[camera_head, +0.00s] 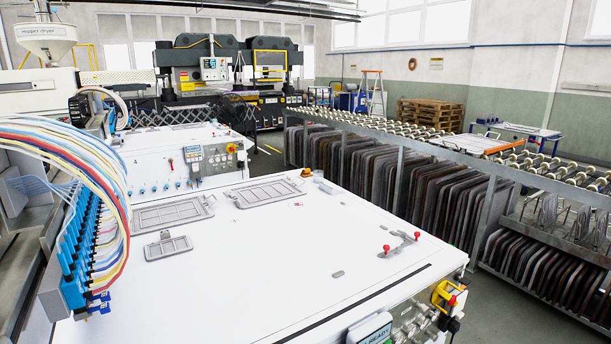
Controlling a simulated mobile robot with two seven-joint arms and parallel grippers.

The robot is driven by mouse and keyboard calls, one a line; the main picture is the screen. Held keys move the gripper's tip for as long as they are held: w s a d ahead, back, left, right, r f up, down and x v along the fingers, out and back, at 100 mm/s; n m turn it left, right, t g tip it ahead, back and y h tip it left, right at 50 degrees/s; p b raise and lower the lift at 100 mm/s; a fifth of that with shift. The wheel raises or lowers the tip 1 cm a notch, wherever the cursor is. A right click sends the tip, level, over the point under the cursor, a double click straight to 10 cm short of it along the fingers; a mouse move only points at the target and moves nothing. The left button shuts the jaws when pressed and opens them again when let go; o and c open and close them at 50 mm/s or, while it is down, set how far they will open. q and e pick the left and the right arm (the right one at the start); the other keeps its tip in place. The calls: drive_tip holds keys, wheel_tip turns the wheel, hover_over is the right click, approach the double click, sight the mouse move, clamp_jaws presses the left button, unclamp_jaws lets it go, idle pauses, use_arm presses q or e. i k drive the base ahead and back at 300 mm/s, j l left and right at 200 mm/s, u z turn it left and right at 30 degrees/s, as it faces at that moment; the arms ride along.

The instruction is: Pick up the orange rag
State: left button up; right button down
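A small orange-brown thing (306,172) sits at the far edge of the white machine top (270,270). It may be the orange rag, but it is too small to tell. A flat panel (470,144) with an orange edge lies on the roller conveyor at the right; I cannot tell whether that orange is cloth. Neither of my grippers is in view.
Grey grated frames (265,192) and a small grey frame (168,246) lie on the white top. A red-knobbed grey handle (402,243) stands at its right. Coloured hoses (85,165) crowd the left. A roller conveyor (400,130) with racked plates runs along the right.

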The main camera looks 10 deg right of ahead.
sight(306, 173)
drive_tip(key=i+l+z, duration=0.15)
drive_tip(key=l, duration=0.2)
drive_tip(key=i+l+z, duration=0.2)
drive_tip(key=l+z, duration=0.15)
drive_tip(key=l, duration=0.3)
drive_tip(key=i+l+z, duration=0.25)
drive_tip(key=l+z, duration=0.15)
drive_tip(key=i+l+z, duration=0.3)
drive_tip(key=z, duration=0.15)
drive_tip(key=i+l+z, duration=0.25)
drive_tip(key=i+z, duration=0.6)
drive_tip(key=i, duration=0.2)
drive_tip(key=i+u, duration=0.25)
drive_tip(key=i, duration=0.4)
drive_tip(key=i+l+u, duration=0.2)
drive_tip(key=i, duration=0.4)
drive_tip(key=i+j+u, duration=0.1)
drive_tip(key=i+u, duration=0.5)
drive_tip(key=u, duration=0.15)
drive_tip(key=i+l+u, duration=0.15)
drive_tip(key=i+u, duration=0.45)
drive_tip(key=u, duration=0.15)
drive_tip(key=i+u, duration=0.55)
drive_tip(key=u, duration=0.25)
